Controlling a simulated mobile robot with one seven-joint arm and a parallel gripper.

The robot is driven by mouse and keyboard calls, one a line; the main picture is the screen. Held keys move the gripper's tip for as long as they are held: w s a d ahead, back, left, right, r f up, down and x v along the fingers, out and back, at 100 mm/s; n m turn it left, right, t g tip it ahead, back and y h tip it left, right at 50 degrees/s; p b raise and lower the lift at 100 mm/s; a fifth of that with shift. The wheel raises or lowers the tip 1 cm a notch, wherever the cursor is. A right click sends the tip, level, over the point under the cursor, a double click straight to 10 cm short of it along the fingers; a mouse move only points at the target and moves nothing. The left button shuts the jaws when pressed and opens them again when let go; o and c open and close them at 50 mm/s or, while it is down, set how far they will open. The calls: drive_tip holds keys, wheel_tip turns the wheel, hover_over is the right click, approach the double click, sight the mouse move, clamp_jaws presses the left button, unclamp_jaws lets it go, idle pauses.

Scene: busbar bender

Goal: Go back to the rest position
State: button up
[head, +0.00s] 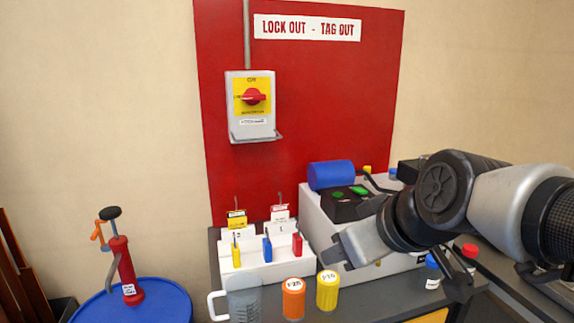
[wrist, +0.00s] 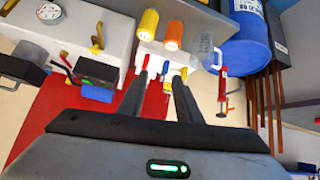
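My gripper (wrist: 160,82) shows in the wrist view with its two dark fingers apart and nothing visibly held between them. In the head view my arm reaches in from the right, and its grey end is in front of the bending machine (head: 312,205). The gripper looks close to the white padlock holder (head: 262,272), but I cannot tell the gap. Yellow, blue (head: 267,249) and red (head: 297,244) padlocks are at the holder's front. In the wrist view they appear beyond the fingertips.
The isolator box (head: 240,125) with its red knob (head: 253,97) is on the red lockout board (head: 310,80). A clear jug (head: 244,300), an orange container (head: 293,300) and a yellow container (head: 327,292) stand in front. A blue drum (head: 150,300) with a red pump (head: 126,270) is left.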

drive_tip(key=s+d+f+m+g+h, duration=0.1)
drive_tip(key=s+d+f+m+h, duration=0.15)
drive_tip(key=s, duration=0.25)
drive_tip(key=s+d+f+m+g+h, duration=0.1)
drive_tip(key=s+d+f+m, duration=0.15)
drive_tip(key=s, duration=0.25)
wheel_tip(320, 180, up, 22)
drive_tip(key=p, duration=2.2)
drive_tip(key=shift+s+a+m+g+p, duration=0.25)
drive_tip(key=shift+s+m+g+p, duration=0.05)
drive_tip(key=shift+m+p, duration=0.1)
